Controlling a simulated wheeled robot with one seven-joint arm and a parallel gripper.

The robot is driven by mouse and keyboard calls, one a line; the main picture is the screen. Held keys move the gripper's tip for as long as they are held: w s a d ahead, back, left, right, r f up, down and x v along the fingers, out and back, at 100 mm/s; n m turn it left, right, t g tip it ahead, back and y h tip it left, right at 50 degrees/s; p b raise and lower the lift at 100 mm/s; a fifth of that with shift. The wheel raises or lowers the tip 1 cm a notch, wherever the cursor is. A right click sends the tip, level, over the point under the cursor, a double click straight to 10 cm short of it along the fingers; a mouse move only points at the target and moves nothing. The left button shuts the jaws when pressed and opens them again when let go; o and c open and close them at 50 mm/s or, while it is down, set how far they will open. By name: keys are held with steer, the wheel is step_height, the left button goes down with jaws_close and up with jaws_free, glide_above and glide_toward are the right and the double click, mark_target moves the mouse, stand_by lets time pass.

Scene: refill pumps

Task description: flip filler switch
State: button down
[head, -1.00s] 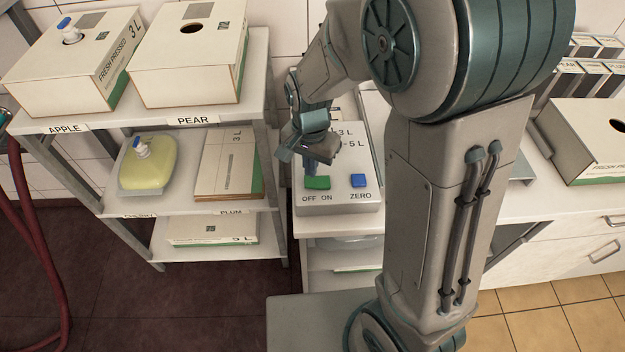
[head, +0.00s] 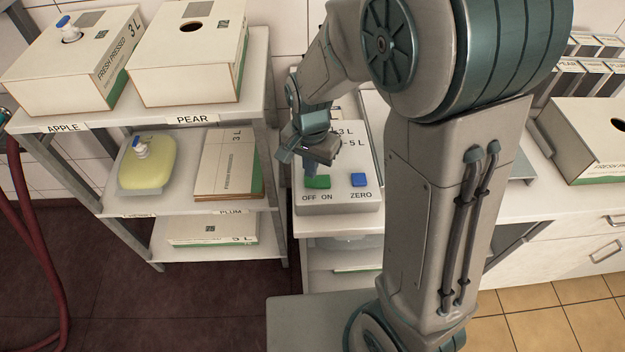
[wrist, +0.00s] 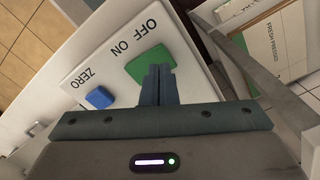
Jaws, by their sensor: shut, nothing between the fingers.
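The filler box (head: 340,200) is a light grey unit on the counter, with volume labels partly hidden by my arm. Its green switch (head: 317,182) sits above the OFF ON label and also shows in the wrist view (wrist: 147,62). My gripper (head: 310,181) is shut and empty, with its fingertips down at the left, OFF-side part of the green switch. In the wrist view the closed fingers (wrist: 158,72) overlap the switch's edge; I cannot tell whether they press on it. A blue ZERO button (head: 358,180) is to the right.
A shelf rack (head: 85,190) at the left holds juice boxes (head: 188,50) and a yellow bag (head: 147,163). Another box (head: 590,140) stands on the right counter. A red hose (head: 30,240) hangs at far left.

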mark_target(311, 180)
steer(key=shift+f+b, duration=0.7)
steer(key=shift+f, duration=0.35)
steer(key=shift+r, duration=0.1)
step_height(311, 180, up, 7)
steer(key=p, duration=0.5)
stand_by(0.5)
stand_by(0.4)
